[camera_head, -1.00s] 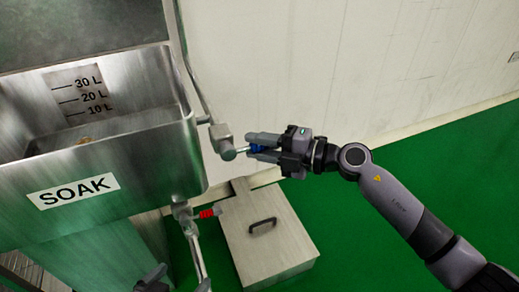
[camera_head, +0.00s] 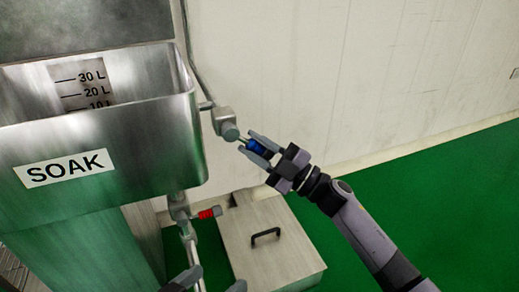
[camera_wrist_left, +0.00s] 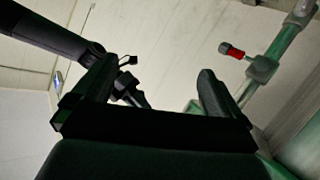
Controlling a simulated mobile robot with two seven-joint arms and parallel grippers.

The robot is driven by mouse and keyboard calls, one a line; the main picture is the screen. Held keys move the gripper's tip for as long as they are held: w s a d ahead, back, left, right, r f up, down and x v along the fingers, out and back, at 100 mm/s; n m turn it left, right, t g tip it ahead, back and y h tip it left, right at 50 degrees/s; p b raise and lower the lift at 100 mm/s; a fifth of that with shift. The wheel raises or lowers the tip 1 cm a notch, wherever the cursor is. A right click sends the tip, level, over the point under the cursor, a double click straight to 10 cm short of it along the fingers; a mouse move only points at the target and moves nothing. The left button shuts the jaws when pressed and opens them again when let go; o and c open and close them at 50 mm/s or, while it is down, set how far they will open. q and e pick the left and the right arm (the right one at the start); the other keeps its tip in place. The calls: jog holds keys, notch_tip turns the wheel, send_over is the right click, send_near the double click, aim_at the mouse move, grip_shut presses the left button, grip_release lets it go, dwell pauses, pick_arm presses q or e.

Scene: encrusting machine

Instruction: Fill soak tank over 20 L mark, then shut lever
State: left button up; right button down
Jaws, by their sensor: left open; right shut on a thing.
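The steel soak tank (camera_head: 150,130), labelled SOAK, stands at left in the head view. Its level scale (camera_head: 85,82) shows 30 L and 20 L, with 10 L partly cut off by the front wall; I cannot make out the water level. My right gripper (camera_head: 257,146) is shut on the blue-handled lever (camera_head: 258,148) of the inlet valve, right of the tank; the lever slants down to the right. My left gripper (camera_head: 212,283) is open and empty at the bottom edge, below the red-handled drain valve (camera_head: 210,212). That red handle also shows in the left wrist view (camera_wrist_left: 236,54).
A pale box with a black handle (camera_head: 275,250) stands on the green floor, right of the drain pipe (camera_head: 190,240). A pale wall (camera_head: 400,60) runs behind. Green floor (camera_head: 450,200) is open at right.

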jog(key=shift+w+a+f+m+t+b, duration=0.1)
jog(key=shift+f+m+t+b, duration=0.25)
jog(key=shift+m+t, duration=0.3)
jog(key=shift+a+f+m+t+b, duration=0.1)
jog(key=shift+f+m+t+b, duration=0.2)
jog(key=shift+m+t, duration=0.3)
jog(key=c, duration=1)
grip_release()
jog(key=shift+f, duration=0.1)
jog(key=shift+a, duration=0.1)
jog(key=p+v, duration=0.1)
jog(key=v, duration=0.6)
jog(key=shift+p, duration=0.4)
